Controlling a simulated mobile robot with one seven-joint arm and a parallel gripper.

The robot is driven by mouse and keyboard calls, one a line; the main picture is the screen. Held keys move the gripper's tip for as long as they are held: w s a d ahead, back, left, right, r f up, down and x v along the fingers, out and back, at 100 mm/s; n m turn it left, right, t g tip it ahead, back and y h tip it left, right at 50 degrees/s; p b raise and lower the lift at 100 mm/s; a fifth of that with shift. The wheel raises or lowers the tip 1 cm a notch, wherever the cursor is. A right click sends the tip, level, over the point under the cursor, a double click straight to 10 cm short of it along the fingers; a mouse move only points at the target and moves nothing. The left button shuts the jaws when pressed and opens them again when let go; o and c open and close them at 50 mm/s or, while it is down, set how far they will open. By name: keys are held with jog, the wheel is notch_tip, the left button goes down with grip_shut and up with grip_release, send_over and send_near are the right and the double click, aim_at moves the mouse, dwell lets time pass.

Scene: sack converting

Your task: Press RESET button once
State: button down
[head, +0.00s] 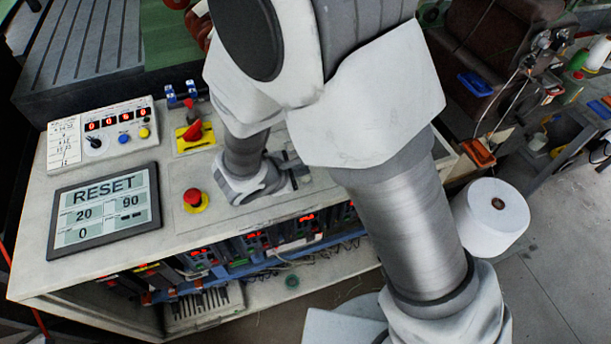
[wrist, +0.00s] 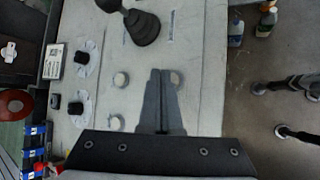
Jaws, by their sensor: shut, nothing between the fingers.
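The word RESET heads a grey display screen (head: 104,210) at the left of the console top in the head view. I cannot read RESET on any separate button. The wrist view shows pale round buttons on the panel, one (wrist: 120,80) left of my gripper (wrist: 162,74), another (wrist: 115,123) lower left, and one (wrist: 177,78) partly hidden by the fingertips. My gripper is shut and empty, its fingers over the panel. I cannot tell whether the tips touch it. In the head view my gripper (head: 298,172) is small and partly hidden by my arm.
A red mushroom button (head: 193,198) and a red rotary switch (head: 193,132) sit beside the screen. A box with red digits (head: 108,130) stands behind it. A black joystick (wrist: 142,26) rises beyond the fingers. A white roll (head: 490,217) stands at right.

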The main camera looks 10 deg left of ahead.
jog(key=shift+f, duration=0.15)
jog(key=shift+f+b, duration=0.3)
jog(key=shift+b, duration=0.3)
jog(key=shift+f+b, duration=0.4)
jog(key=shift+b, duration=0.2)
dwell(0.4)
dwell(0.3)
jog(key=shift+r+p, duration=0.4)
jog(key=shift+r, duration=0.45)
notch_tip(320, 180, up, 5)
jog(key=p, duration=0.3)
dwell(0.7)
